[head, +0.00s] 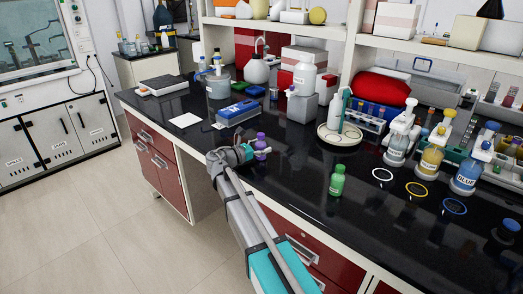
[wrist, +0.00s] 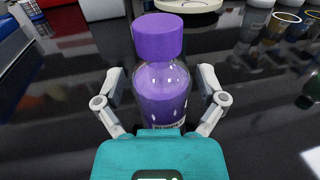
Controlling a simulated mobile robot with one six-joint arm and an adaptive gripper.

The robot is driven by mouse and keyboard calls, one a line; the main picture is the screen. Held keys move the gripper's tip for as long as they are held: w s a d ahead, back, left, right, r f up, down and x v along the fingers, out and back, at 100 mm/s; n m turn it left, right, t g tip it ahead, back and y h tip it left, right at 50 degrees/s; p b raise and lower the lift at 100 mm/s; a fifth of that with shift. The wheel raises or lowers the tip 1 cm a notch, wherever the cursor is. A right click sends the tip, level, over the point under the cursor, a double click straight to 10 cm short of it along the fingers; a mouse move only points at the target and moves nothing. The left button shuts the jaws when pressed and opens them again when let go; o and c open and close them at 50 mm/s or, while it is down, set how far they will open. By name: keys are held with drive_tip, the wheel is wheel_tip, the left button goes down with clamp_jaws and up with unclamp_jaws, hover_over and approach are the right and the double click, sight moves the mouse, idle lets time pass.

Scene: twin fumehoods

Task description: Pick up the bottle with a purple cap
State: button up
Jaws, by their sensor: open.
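The bottle with a purple cap (head: 261,146) stands upright on the black bench top near its front edge. In the wrist view the bottle (wrist: 162,85) is clear glass with purple contents, a label low on its front and a wide purple cap. My gripper (head: 247,152) is at bench height, just left of the bottle in the head view. In the wrist view my gripper (wrist: 160,93) is open, with one finger on each side of the bottle's body. Gaps show between the fingers and the glass. The bottle's base is hidden behind the teal gripper body.
A green bottle (head: 337,180) stands to the right on the bench. A blue box (head: 238,113) lies behind the purple-capped bottle. A round cream tray (head: 325,136) stands behind right. Labelled dispenser bottles (head: 431,160) and coloured rings (head: 416,189) are farther right. Bench around the purple-capped bottle is clear.

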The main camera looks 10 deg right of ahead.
drive_tip(key=shift+w+d, duration=0.25)
drive_tip(key=shift+d, duration=0.3)
drive_tip(key=c, duration=1.2)
